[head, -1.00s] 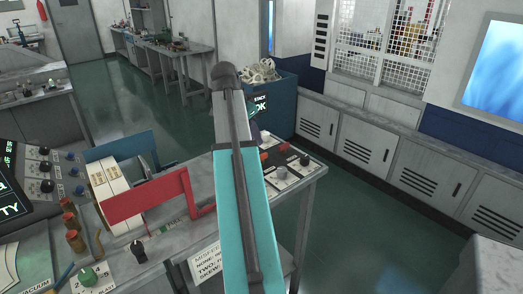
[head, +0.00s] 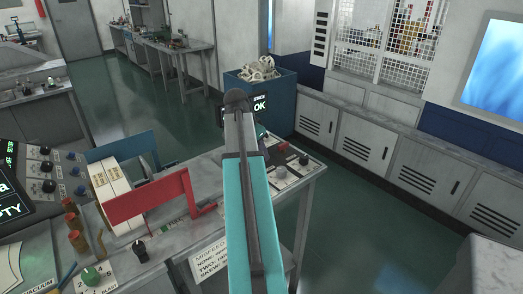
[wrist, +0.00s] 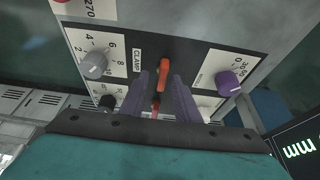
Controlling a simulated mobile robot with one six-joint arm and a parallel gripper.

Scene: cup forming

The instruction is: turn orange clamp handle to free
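The orange clamp handle (wrist: 163,68) stands beside the printed word CLAMP on a dark panel in the wrist view. It points roughly up and down in the picture. My gripper (wrist: 161,78) shows two purple fingers set apart, with nothing gripped. The handle's lower part lies between the fingertips in the picture; I cannot tell whether they reach around it in depth. A second, red-orange part (wrist: 155,104) shows lower down between the fingers. In the head view my arm hides most of my gripper, and the control panel (head: 292,172) shows beside it.
A grey knob (wrist: 95,64) and a purple knob (wrist: 229,83) flank the handle. A black knob (wrist: 107,101) sits lower left. In the head view a red bracket (head: 150,198) stands on the bench left of my arm. A blue bin (head: 281,98) stands behind the panel.

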